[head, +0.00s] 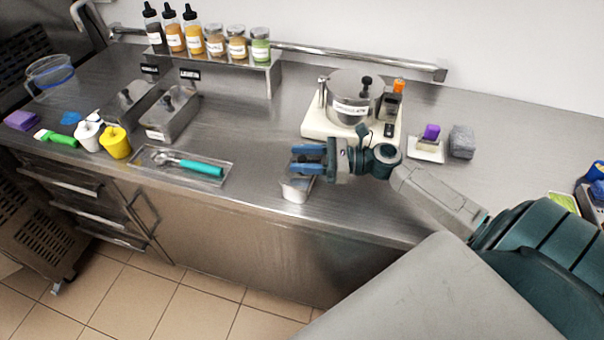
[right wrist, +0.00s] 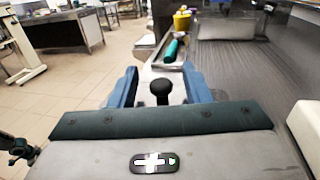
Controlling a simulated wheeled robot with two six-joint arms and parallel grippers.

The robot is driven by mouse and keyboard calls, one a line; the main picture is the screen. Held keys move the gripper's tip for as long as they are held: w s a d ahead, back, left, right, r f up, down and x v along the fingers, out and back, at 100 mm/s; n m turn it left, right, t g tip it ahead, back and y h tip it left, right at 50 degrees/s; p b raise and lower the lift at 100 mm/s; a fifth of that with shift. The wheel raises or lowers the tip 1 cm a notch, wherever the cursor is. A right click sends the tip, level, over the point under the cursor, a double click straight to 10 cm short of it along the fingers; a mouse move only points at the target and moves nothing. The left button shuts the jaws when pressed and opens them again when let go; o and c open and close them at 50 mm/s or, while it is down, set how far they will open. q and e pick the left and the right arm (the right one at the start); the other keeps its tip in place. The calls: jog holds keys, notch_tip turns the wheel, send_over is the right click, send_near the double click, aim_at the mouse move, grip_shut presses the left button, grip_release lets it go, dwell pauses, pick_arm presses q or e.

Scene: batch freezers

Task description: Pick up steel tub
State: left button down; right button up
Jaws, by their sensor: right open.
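A small steel tub (head: 297,190) stands near the front edge of the counter, partly hidden by my right gripper (head: 308,159). The right gripper is open. In the right wrist view, a black knob (right wrist: 160,90) shows between its two blue fingers (right wrist: 160,88), with space on both sides. The tub's top is largely hidden in both views, so I cannot tell whether the fingers touch it. My left gripper is not in view.
A white scale (head: 318,128) with a labelled steel container (head: 350,98) stands behind the gripper. A tray (head: 150,166) with a teal-handled scoop (head: 202,167) lies to the left. Rectangular steel tubs (head: 172,117) stand farther left. Counter between is clear.

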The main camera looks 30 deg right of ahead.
jog(key=shift+w+a, duration=0.1)
jog(key=shift+c, duration=0.5)
grip_shut()
jog(key=shift+r, duration=0.1)
jog(key=shift+r, duration=0.45)
notch_tip(320, 180, up, 2)
jog(key=shift+r+b, duration=0.2)
jog(key=shift+b, duration=0.5)
jog(key=s+a+r+p, duration=0.1)
jog(key=s+p, duration=0.9)
jog(key=s, duration=0.6)
jog(key=shift+a+r, duration=0.15)
jog(key=shift+r, duration=0.1)
